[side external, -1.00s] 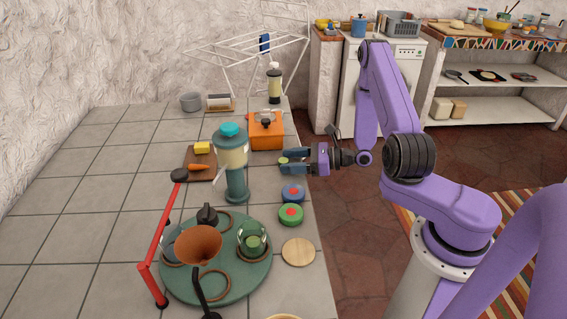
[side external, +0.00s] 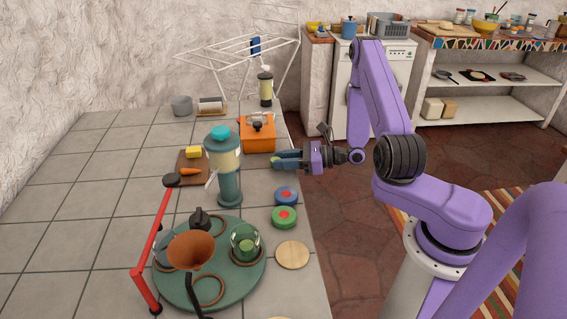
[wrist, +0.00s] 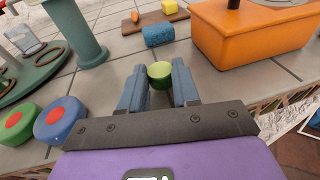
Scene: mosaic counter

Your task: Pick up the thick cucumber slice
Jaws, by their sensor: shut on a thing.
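The thick cucumber slice, a short green disc with a paler top, sits between the fingertips of my gripper in the wrist view (wrist: 160,75). In the side external view only a small green bit of it (side external: 276,162) shows at the finger ends. My gripper (wrist: 159,82) is shut on the slice, with one blue finger on each side. In the side external view my gripper (side external: 278,160) reaches in over the counter's right edge. I cannot tell whether the slice touches the counter.
An orange box (side external: 258,138) stands just behind my gripper. A teal dispenser (side external: 228,185) stands to the left. A blue cylinder (wrist: 158,35) lies beyond the slice.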

